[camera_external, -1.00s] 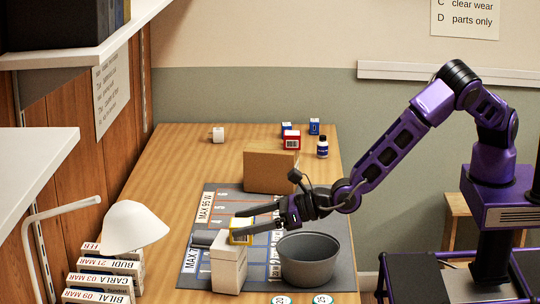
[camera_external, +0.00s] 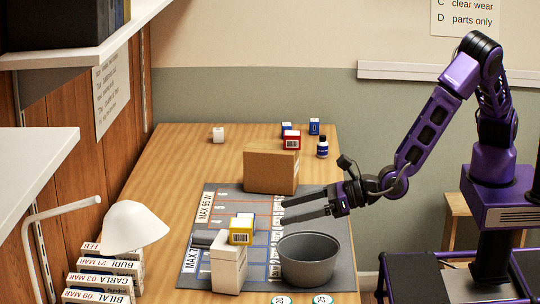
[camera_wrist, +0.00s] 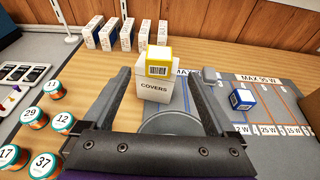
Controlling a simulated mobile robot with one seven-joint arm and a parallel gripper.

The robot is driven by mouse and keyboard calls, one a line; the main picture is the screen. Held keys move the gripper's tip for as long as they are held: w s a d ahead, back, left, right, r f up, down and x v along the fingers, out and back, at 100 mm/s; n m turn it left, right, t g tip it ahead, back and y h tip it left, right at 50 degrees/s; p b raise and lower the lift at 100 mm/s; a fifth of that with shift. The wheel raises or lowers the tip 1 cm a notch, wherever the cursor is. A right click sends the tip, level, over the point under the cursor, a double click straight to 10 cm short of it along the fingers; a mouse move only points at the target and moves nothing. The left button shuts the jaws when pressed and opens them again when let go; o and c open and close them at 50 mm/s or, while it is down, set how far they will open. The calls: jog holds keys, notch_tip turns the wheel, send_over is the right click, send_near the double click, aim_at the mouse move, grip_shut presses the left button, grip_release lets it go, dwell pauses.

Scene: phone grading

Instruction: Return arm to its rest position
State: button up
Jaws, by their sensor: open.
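My gripper (camera_external: 305,207) is open and empty, above the grey mat (camera_external: 225,197) and just behind the grey bowl (camera_external: 306,268). Its two fingers point left in the external view. In the wrist view the gripper (camera_wrist: 155,85) has its fingers wide apart with nothing between them touching. A yellow box with a barcode (camera_external: 241,236) rests at the top of the white COVERS box (camera_external: 228,270); both also show in the wrist view, the yellow box (camera_wrist: 159,68) and the COVERS box (camera_wrist: 153,90). My purple arm rises to the right.
A cardboard box (camera_external: 270,172) stands on the table behind the gripper. A red box (camera_external: 292,140), blue boxes and a dark bottle (camera_external: 322,148) stand farther back. A lamp (camera_external: 135,225) and labelled boxes line the left. Numbered jars (camera_wrist: 37,118) show in the wrist view.

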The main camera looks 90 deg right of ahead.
jog(key=s+d+r+m+g+h+b, duration=0.1)
jog(key=d+r+m+g, duration=0.2)
jog(key=d+m, duration=0.8)
jog(key=s+d+r+m+g+h, duration=0.2)
jog(key=d+r, duration=0.1)
jog(key=d, duration=1.5)
jog(key=s+d+m+y+b, duration=0.1)
jog(key=s+d+m+y, duration=0.6)
jog(key=s+d+m, duration=0.5)
jog(key=s+d+r+m+t+h, duration=0.1)
jog(key=d+r+m+t+h, duration=0.25)
jog(key=d+r+m, duration=0.55)
jog(key=s+a+r+m+g+p, duration=0.1)
jog(key=s+a+g, duration=0.6)
jog(key=s+a, duration=0.9)
jog(key=a+m+p, duration=0.1)
jog(key=a, duration=0.3)
jog(key=shift+r, duration=0.25)
